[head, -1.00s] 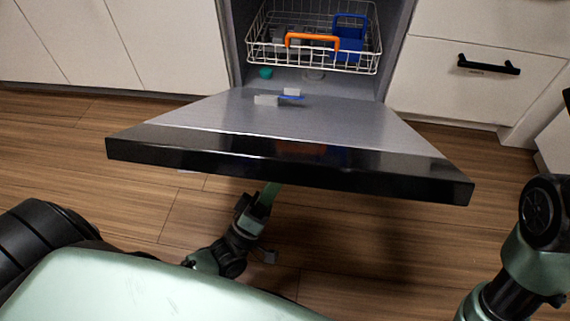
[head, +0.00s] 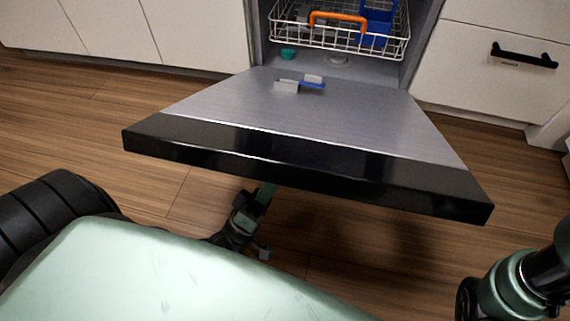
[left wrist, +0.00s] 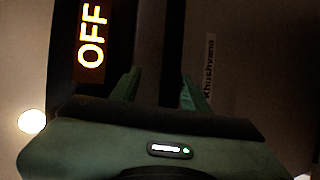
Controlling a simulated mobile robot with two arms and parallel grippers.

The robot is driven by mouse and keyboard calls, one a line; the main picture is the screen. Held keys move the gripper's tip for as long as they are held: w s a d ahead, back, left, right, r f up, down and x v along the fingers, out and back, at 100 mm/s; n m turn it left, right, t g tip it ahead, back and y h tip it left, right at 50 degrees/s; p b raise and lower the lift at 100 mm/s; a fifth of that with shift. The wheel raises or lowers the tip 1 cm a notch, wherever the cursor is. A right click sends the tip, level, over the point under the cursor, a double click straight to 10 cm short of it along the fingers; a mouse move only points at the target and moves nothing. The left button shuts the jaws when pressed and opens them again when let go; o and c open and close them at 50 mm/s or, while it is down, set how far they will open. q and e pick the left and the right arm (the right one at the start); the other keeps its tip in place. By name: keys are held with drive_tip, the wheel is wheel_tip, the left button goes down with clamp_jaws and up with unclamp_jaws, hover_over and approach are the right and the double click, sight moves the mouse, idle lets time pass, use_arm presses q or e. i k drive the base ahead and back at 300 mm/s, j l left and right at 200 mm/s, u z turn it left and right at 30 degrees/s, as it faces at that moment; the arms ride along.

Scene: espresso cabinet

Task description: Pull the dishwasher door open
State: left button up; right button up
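The dishwasher door (head: 330,115) is folded down and out from its bottom hinge and looks close to level. Its inner face is grey metal, and its front edge is a black strip (head: 300,168). My left arm reaches under the door from the left, and my left gripper's fingertips are hidden below it in the head view. In the left wrist view my left gripper (left wrist: 160,90) has its two green fingers apart, with a dark band behind the gap. Whether they touch the door I cannot tell. My right arm shows at the lower right; its gripper is out of view.
The wire rack (head: 340,42) inside holds a blue basket (head: 376,25) and an orange handle (head: 338,17). White cabinets (head: 100,30) flank the opening; a drawer on the right has a black handle (head: 525,56). Wooden floor (head: 90,120) is clear on the left.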

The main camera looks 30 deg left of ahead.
sight(372, 144)
drive_tip(key=k+l, duration=0.1)
drive_tip(key=k, duration=0.85)
drive_tip(key=l, duration=0.05)
